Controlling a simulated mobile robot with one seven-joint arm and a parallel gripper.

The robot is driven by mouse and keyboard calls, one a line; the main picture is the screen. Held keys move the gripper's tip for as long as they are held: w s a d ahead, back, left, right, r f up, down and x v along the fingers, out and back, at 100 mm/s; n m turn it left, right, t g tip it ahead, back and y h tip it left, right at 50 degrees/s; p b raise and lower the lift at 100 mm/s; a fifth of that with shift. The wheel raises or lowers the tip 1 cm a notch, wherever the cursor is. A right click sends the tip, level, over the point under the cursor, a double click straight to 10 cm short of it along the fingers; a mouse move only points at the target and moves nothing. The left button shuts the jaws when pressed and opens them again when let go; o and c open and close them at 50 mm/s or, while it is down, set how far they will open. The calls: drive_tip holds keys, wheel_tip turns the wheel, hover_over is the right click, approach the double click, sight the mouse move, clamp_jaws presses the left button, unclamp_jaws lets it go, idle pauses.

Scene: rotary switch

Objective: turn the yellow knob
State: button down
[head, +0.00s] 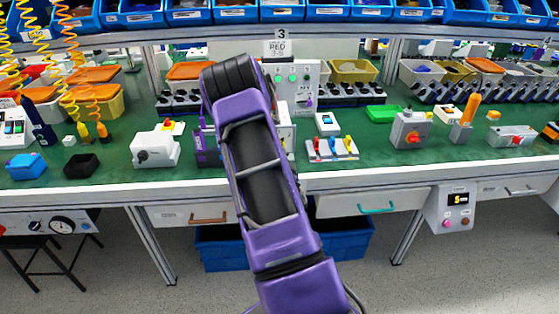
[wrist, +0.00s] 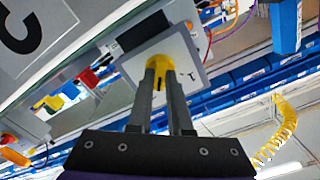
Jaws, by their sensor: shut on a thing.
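The yellow knob (wrist: 143,38) is on the face of a light grey box (wrist: 191,55) in the wrist view. A dark slot or mark shows on the lower part of the knob. My gripper (wrist: 157,64) has its two grey fingers on the knob, one to each side, and is shut on it. The fingers cover part of the knob. In the head view my purple arm reaches over the bench and hides the knob and most of my gripper.
The green bench top (head: 385,165) carries a white box with a dark knob (head: 155,149), a grey box with a red knob (head: 411,131), and a small panel with coloured levers (head: 331,148). Blue bins (head: 335,10) line the shelf above. Yellow coiled hoses (head: 65,70) hang at left.

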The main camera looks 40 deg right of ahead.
drive_tip(key=shift+m+b, duration=0.95)
drive_tip(key=shift+m, duration=0.05)
drive_tip(key=c, duration=0.8)
unclamp_jaws()
drive_tip(key=shift+c, duration=0.2)
drive_tip(key=shift+s, duration=0.1)
